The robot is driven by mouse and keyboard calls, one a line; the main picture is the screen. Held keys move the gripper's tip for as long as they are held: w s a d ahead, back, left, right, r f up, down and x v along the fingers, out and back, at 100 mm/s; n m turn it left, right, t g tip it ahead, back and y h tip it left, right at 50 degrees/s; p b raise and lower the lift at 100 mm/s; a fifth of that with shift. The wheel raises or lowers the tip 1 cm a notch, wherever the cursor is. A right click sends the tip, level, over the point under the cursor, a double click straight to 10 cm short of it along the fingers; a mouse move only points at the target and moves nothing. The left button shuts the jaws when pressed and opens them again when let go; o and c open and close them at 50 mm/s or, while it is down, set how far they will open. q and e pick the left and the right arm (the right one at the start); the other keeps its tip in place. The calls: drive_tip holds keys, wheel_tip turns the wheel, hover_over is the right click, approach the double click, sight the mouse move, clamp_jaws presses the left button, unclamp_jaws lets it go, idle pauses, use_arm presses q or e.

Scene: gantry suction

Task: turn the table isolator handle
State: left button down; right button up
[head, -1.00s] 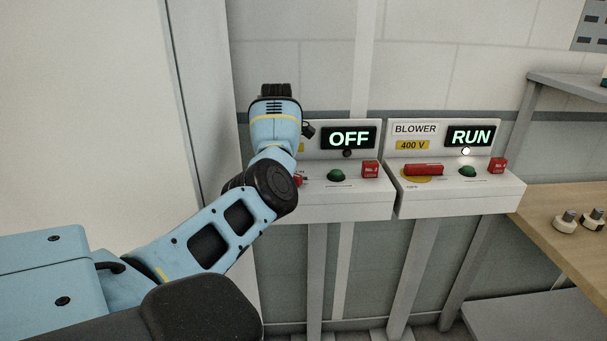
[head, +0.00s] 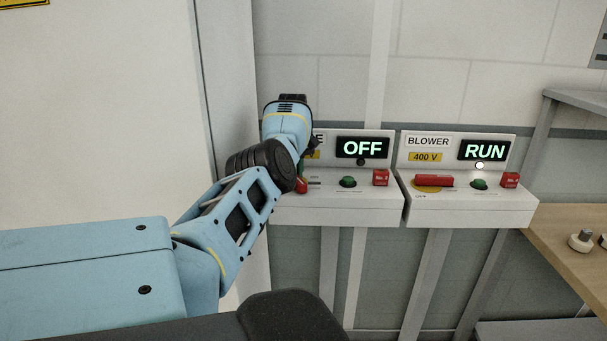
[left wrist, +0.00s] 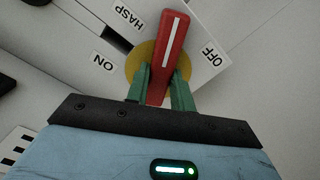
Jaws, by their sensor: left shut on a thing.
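The red isolator handle (left wrist: 168,50) has a white stripe and sits on a yellow disc (left wrist: 144,54) in the left wrist view. It is slanted, its striped end between the HASP label (left wrist: 127,16) and the OFF label (left wrist: 210,56); the ON label (left wrist: 104,63) is at left. My left gripper (left wrist: 160,92) is shut on the handle, a green finger on each side. That box's display (head: 362,148) reads OFF.
The blower box (head: 465,210) stands close on the right, its display (head: 484,151) reading RUN, with its own red handle (head: 434,181). A pale panel (head: 100,100) is at left, a wooden bench (head: 570,245) at right.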

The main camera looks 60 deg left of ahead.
use_arm(q)
drive_tip(key=m, duration=0.2)
drive_tip(key=shift+s+m, duration=0.15)
drive_tip(key=shift+m, duration=0.25)
drive_tip(key=shift+s+a+m, duration=0.1)
drive_tip(key=shift+m, duration=1.3)
drive_tip(key=c, duration=1.2)
unclamp_jaws()
drive_tip(key=shift+r, duration=0.15)
